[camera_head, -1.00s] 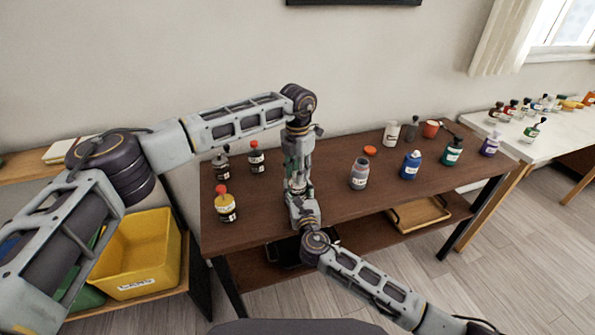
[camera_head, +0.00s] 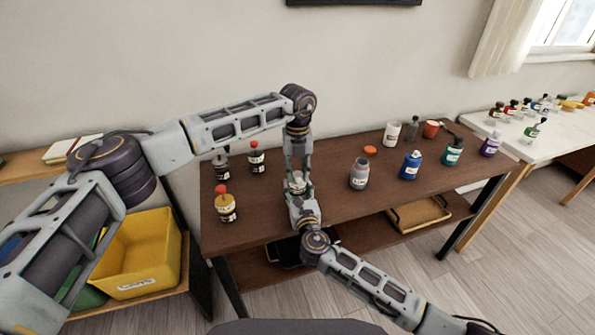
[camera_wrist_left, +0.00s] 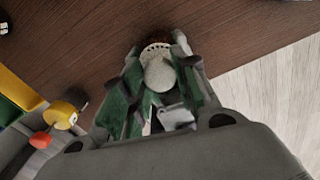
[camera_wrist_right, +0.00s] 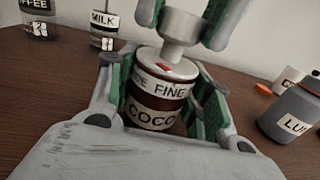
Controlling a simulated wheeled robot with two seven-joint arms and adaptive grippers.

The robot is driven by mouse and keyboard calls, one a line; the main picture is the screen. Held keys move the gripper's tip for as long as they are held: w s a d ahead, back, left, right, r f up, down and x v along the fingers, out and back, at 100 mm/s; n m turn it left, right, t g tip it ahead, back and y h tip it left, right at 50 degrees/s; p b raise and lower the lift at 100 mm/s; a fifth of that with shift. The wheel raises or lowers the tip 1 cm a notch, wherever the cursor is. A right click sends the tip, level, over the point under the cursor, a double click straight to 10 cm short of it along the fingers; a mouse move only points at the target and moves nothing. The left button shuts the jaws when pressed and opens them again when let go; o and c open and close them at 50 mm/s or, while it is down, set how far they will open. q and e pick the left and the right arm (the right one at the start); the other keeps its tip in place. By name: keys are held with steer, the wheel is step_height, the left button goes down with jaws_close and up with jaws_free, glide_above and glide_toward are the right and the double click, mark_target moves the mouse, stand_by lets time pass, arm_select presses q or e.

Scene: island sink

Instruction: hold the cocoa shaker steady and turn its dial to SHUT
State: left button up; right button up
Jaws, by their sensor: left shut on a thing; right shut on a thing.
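The cocoa shaker (camera_wrist_right: 155,108) stands upright in the right wrist view, a brown jar with a label partly reading "COCO" and a white band showing "FINE". A pale dial with a stem (camera_wrist_right: 180,45) sits on top, and a red mark on it lies above the word "FINE". My right gripper (camera_head: 300,197) is shut around the jar's body. My left gripper (camera_head: 298,166) comes from above, shut on the dial's stem. In the left wrist view the dial's pale round top (camera_wrist_left: 158,73) shows between the left fingers. In the head view the grippers hide most of the shaker.
A yellow jar with a red top (camera_head: 226,206) and two dark jars (camera_head: 257,158) stand to the left on the brown table (camera_head: 330,205). A grey jar (camera_head: 360,174), an orange lid (camera_head: 370,150) and a blue bottle (camera_head: 410,166) stand to the right.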

mark_target(297, 173)
arm_select(q)
steer(key=shift+n, duration=2.3)
steer(key=shift+w, duration=0.1)
steer(key=o, duration=1)
steer(key=shift+o, duration=0.2)
steer(key=shift+r, duration=0.2)
step_height(297, 173, up, 12)
steer(key=shift+f, duration=0.15)
